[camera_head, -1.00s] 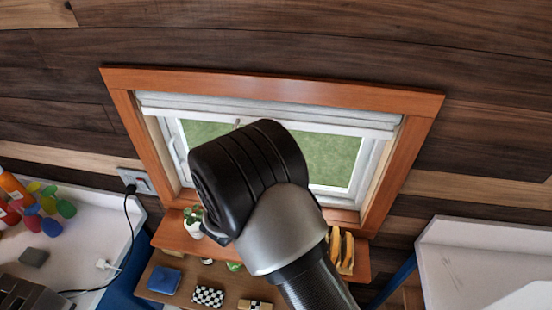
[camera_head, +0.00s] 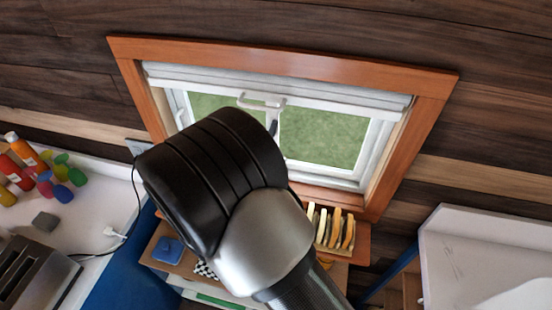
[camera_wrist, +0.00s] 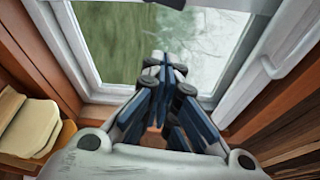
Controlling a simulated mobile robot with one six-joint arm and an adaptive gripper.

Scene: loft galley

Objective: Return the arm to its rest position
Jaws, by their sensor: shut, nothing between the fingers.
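My gripper (camera_wrist: 166,68) shows in the wrist view with its fingers together and nothing between them. It points toward the lower part of the window (camera_wrist: 140,45). In the head view my own arm, black and silver, rises from the bottom centre in front of the window (camera_head: 325,135). The arm hides the gripper there, along with part of the sill and the shelf below.
A blue box (camera_head: 168,250) lies below. A toaster (camera_head: 35,275) and bottles (camera_head: 25,152) are at left. A white counter (camera_head: 490,262) is at right.

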